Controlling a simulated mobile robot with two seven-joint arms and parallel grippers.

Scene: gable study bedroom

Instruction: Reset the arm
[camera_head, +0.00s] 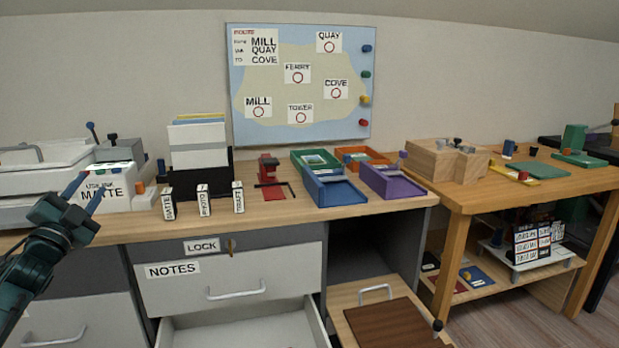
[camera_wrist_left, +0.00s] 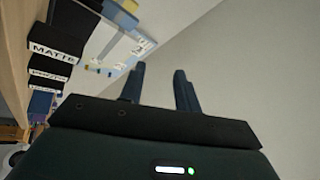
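My left arm comes in from the left in the head view. Beyond the fingers is plain wall. My right gripper is in neither view.
The desk (camera_head: 330,212) holds small labelled blocks, a red device (camera_head: 269,170) and coloured trays (camera_head: 335,192). A map board (camera_head: 300,130) hangs behind. Below, an open drawer (camera_head: 240,330) sticks out. A wooden side table (camera_head: 500,190) stands right.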

